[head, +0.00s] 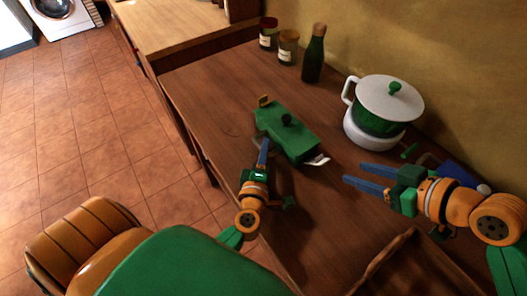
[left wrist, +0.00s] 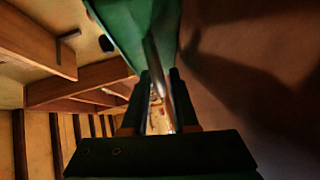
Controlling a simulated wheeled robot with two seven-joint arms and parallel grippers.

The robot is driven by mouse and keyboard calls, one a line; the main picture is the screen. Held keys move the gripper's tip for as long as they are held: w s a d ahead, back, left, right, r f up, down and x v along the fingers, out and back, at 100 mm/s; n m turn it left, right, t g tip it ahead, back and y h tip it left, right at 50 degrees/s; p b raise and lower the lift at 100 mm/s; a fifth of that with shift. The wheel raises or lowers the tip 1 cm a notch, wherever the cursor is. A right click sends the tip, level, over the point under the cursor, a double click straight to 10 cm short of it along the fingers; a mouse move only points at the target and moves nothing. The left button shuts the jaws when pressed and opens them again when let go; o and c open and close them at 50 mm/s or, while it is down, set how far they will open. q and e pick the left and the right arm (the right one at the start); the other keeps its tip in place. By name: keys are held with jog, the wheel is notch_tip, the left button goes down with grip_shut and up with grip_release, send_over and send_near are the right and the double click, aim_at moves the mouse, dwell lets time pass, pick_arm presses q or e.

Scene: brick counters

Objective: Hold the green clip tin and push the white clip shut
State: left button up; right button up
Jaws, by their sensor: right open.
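The green clip tin (head: 290,132) lies on the wooden counter, with a black knob on its lid and a grey handle on its left side. The white clip (head: 318,160) sticks outward from the tin's near right end. In the left wrist view the handle bar (left wrist: 155,62) runs from the green tin down between the fingers. My right gripper (head: 350,180) is open and empty, right of the white clip and apart from it.
A white and green pot (head: 390,98) stands on a white base at the right. A dark bottle (head: 314,55) and two jars (head: 288,47) stand at the back. A blue object (head: 459,172) is behind my right gripper. A wooden tray (head: 386,262) lies at the front.

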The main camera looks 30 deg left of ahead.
pick_arm(q)
grip_shut()
dwell(1.1)
